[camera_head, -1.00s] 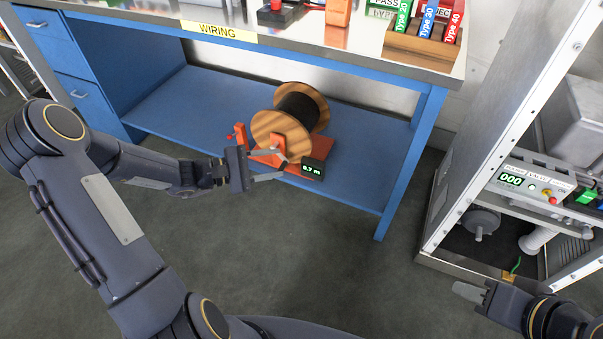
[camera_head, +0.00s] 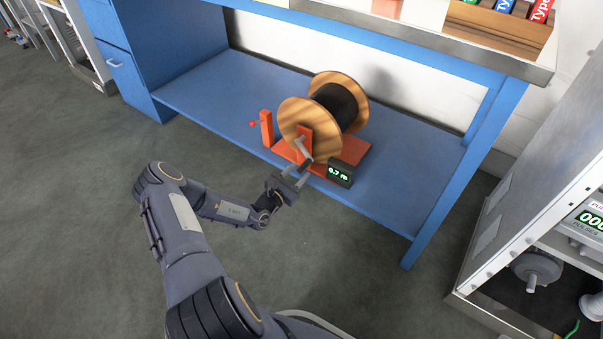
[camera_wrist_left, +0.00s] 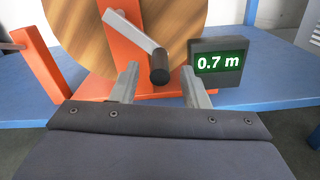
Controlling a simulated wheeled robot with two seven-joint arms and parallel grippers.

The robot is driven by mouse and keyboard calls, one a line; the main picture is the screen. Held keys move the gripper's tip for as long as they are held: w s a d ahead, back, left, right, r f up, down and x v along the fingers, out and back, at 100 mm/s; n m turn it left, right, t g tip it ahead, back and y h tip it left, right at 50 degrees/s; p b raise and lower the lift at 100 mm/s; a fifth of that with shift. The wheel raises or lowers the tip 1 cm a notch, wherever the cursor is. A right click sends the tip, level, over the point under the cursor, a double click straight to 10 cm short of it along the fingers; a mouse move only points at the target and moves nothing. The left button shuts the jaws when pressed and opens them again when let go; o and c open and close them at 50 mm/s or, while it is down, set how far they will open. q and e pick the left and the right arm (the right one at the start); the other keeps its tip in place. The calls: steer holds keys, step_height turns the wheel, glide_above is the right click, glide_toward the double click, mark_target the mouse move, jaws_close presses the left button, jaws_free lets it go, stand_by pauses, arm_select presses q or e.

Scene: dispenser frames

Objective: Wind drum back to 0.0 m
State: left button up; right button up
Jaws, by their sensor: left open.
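The wooden drum (camera_head: 295,112) wound with black cable (camera_head: 340,106) sits on an orange stand (camera_head: 350,154) on the blue shelf. A grey crank (camera_head: 304,148) is on its near side, with a black handle (camera_wrist_left: 159,66) pointing towards my left wrist camera. The display (camera_head: 340,174) reads 0.7 m, also in the left wrist view (camera_wrist_left: 218,63). My left gripper (camera_head: 293,177) is open in front of the crank. In the left wrist view the handle appears in the gap between its fingertips (camera_wrist_left: 159,80); I cannot tell the depth or any contact. My right gripper is out of view.
An orange post (camera_head: 267,128) with a red knob stands left of the drum. The blue shelf (camera_head: 220,95) is bare to the left. The bench leg (camera_head: 440,210) and a metal rack (camera_head: 510,240) stand to the right. The floor in front is clear.

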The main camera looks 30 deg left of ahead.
arm_select(q)
steer(key=shift+w+d, duration=0.1)
steer(key=shift+w, duration=0.9)
steer(key=shift+c, duration=0.4)
jaws_close()
